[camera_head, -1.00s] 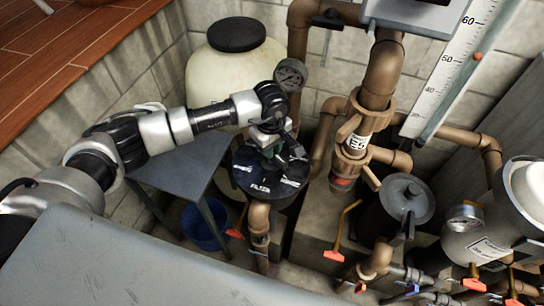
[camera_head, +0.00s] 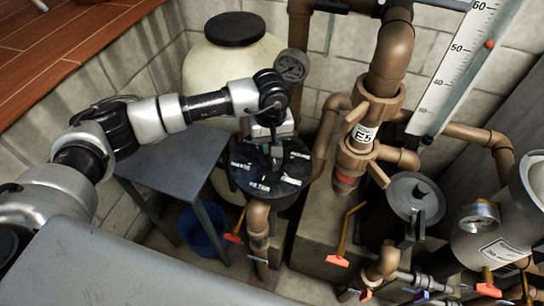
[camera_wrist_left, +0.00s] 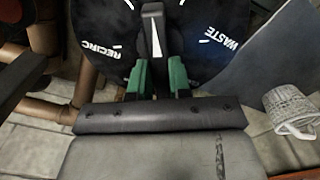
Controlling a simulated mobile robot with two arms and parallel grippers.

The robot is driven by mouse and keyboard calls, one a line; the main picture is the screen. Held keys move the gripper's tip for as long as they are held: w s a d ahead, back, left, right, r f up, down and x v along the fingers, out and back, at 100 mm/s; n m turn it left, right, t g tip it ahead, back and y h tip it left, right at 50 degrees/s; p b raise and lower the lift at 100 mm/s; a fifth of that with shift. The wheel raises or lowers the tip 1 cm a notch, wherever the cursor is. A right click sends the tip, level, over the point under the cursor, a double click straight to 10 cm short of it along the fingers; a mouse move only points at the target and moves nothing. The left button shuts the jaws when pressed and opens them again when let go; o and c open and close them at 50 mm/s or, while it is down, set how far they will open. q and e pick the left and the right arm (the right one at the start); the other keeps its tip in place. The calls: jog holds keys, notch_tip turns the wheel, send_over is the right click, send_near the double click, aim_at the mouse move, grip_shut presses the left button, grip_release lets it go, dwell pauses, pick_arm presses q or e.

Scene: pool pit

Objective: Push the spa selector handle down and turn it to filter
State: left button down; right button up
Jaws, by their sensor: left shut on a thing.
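The spa selector is a round black dial (camera_head: 240,176) with white labels on top of a valve in the head view. One label near its front edge looks like FILTER (camera_head: 260,187). My left gripper (camera_head: 274,143) is directly above the dial, shut on the black selector handle (camera_head: 276,153). In the left wrist view the handle (camera_wrist_left: 153,32), with a white pointer mark, lies between the green fingers of the gripper (camera_wrist_left: 156,76). The RECIRC and WASTE labels lie on either side of the handle there. How far the handle is pressed down cannot be told. My right gripper is not in view.
A cream tank (camera_head: 215,72) with a black lid stands behind the dial. A grey table (camera_head: 170,160) and a blue bucket (camera_head: 203,228) are at the left.

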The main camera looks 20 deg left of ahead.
pick_arm(q)
jog(key=m+b, duration=0.4)
jog(key=m, duration=0.1)
jog(key=shift+f+b, duration=0.3)
jog(key=shift+s+r+m+b, duration=0.15)
jog(key=shift+m+b, duration=0.2)
jog(key=shift+m, duration=0.25)
jog(key=c, duration=0.9)
grip_release()
jog(key=shift+r, duration=0.1)
jog(key=shift+r, duration=0.1)
notch_tip(320, 180, up, 7)
jog(key=p, duration=0.2)
jog(key=shift+p, duration=0.35)
